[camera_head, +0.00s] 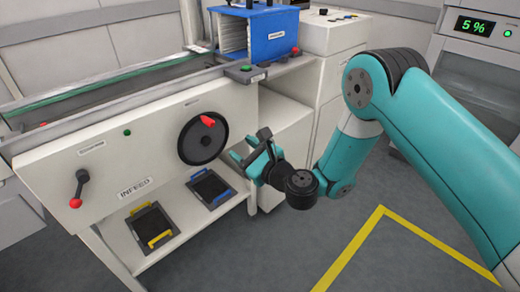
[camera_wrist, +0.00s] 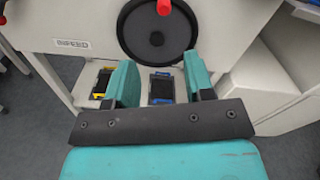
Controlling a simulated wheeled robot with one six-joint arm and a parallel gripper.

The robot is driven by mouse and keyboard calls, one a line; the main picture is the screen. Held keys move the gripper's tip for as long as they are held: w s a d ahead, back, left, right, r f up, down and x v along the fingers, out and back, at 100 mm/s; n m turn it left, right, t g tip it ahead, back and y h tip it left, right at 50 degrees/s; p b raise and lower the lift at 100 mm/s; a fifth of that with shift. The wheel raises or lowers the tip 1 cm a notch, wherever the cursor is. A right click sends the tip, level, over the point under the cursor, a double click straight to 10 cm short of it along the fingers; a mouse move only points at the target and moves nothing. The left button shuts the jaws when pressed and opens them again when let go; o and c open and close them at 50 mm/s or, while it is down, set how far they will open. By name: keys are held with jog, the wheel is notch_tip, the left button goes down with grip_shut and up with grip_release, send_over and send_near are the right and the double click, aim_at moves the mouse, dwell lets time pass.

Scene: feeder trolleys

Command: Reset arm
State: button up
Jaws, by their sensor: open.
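My arm is teal and reaches in from the right in the head view. My gripper (camera_head: 246,160) is in front of the white infeed trolley (camera_head: 155,135), just right of the black handwheel (camera_head: 202,139) with its red knob. In the wrist view the two teal fingers of my gripper (camera_wrist: 160,82) stand apart with nothing between them. The handwheel (camera_wrist: 155,42) is beyond the fingertips there, and its red knob is at the top edge. I cannot tell the exact gap between the fingers and the trolley front.
A lever with a red ball (camera_head: 76,202) sticks out at the panel's left. Trays with yellow handles (camera_head: 150,228) and blue handles (camera_head: 210,188) lie on the lower shelf. A blue rack (camera_head: 262,38) stands on top. Grey floor with a yellow line (camera_head: 350,250) is clear at the front right.

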jog(key=shift+s+d, duration=0.3)
jog(key=shift+d, duration=0.3)
jog(key=s+r+n+g+y+p, duration=0.1)
jog(key=s+r+n+g+p, duration=0.3)
jog(key=r+n, duration=0.55)
jog(key=s+r+n+g+p, duration=0.2)
jog(key=s+r+n+g, duration=0.35)
jog(key=r+n, duration=0.4)
jog(key=s+d+r+n+g+h+p, duration=0.1)
jog(key=s+d+r+n+h, duration=0.3)
jog(key=s+d, duration=0.5)
jog(key=s+d+r+n+g+h+p, duration=0.2)
jog(key=s+d+r+n+h+p, duration=0.1)
jog(key=s+d+n, duration=0.4)
jog(key=s+d+h+p, duration=0.1)
jog(key=s+d+h, duration=0.1)
jog(key=s, duration=0.1)
jog(key=shift+d+r+h, duration=0.3)
jog(key=shift+d+r, duration=0.05)
jog(key=shift+d, duration=0.05)
